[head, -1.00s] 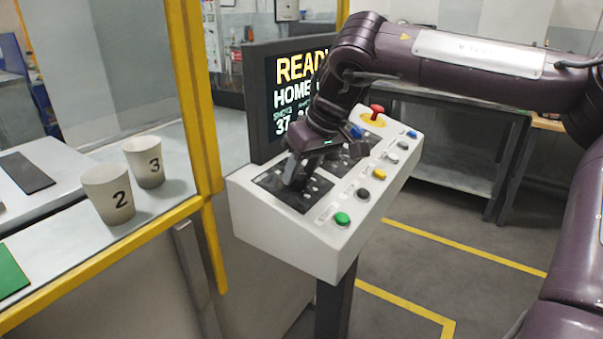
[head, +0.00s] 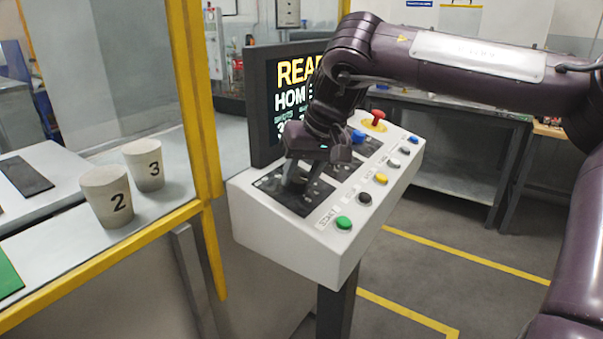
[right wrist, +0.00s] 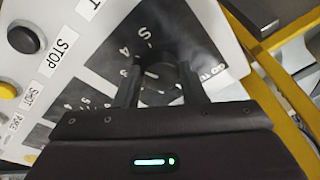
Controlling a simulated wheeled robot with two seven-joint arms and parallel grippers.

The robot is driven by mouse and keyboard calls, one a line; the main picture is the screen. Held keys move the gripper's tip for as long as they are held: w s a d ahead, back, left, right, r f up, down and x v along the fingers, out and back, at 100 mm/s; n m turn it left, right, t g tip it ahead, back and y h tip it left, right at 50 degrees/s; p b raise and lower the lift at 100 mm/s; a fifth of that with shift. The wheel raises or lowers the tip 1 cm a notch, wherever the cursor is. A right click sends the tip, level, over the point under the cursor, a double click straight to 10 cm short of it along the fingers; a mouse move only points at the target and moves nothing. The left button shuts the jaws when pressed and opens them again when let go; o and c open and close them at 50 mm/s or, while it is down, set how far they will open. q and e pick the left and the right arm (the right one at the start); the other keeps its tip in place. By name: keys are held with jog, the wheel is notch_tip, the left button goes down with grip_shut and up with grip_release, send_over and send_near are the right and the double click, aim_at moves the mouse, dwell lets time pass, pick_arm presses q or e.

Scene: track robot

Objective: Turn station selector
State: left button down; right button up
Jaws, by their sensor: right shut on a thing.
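The station selector is a dark round knob (right wrist: 160,84) on a black dial plate with white markings, at the near left part of the white control console (head: 300,243). In the right wrist view the two fingers of my right gripper (right wrist: 158,92) stand on either side of the knob and are shut on it. In the head view my right gripper (head: 294,182) points down onto the black plate (head: 318,199) and hides the knob. Which mark the knob points at cannot be read. My left gripper is not in view.
Cups marked 2 (head: 107,197) and 3 (head: 144,166) stand behind a yellow frame (head: 199,110).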

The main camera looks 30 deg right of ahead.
jog(key=o, duration=1)
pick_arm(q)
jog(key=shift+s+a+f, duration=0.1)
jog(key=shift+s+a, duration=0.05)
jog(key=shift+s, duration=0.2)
pick_arm(e)
jog(key=a+v, duration=0.1)
jog(key=v, duration=0.6)
jog(key=shift+d+r, duration=0.4)
jog(key=shift+d, duration=0.15)
jog(key=shift+s, duration=0.15)
